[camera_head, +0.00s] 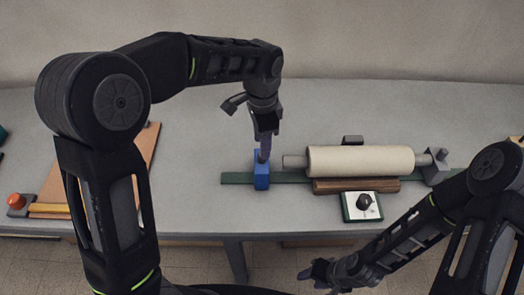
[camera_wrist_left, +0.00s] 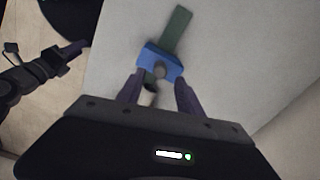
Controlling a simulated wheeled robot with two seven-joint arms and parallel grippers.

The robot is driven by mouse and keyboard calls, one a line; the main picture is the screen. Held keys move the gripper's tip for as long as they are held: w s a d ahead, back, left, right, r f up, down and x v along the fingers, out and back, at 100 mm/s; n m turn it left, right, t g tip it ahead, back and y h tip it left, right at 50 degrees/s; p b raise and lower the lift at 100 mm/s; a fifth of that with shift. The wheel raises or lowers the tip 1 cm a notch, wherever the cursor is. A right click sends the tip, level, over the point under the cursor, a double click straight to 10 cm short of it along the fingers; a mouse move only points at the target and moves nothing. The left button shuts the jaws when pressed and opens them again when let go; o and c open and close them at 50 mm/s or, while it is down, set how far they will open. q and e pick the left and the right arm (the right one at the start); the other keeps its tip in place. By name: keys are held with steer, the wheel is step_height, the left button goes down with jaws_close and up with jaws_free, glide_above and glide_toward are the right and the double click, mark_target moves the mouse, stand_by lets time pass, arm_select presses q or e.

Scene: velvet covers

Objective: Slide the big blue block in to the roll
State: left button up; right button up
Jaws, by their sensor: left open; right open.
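The big blue block (camera_head: 261,170) stands on a long green rail (camera_head: 236,178), left of the roll and a short gap from its left shaft end. The cream roll (camera_head: 360,160) lies horizontally, its right shaft end at a grey support (camera_head: 435,167). My left gripper (camera_head: 264,152) is open, pointing down at the block's top. In the left wrist view the blue block (camera_wrist_left: 160,62) shows just beyond the two spread fingertips (camera_wrist_left: 160,78); I cannot tell whether they touch it. My right gripper (camera_head: 312,272) is open and empty, low in front of the table edge.
A white panel with a black knob (camera_head: 350,212) stands in front of the roll, beside a brown wooden strip (camera_head: 335,186). At the left are a brown board (camera_head: 147,143) and a red button (camera_head: 16,201). The table behind the rail is mostly clear.

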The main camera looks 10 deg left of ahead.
mark_target(262, 165)
arm_select(q)
steer(key=shift+f, duration=2.3)
steer(key=shift+c, duration=0.3)
jaws_close()
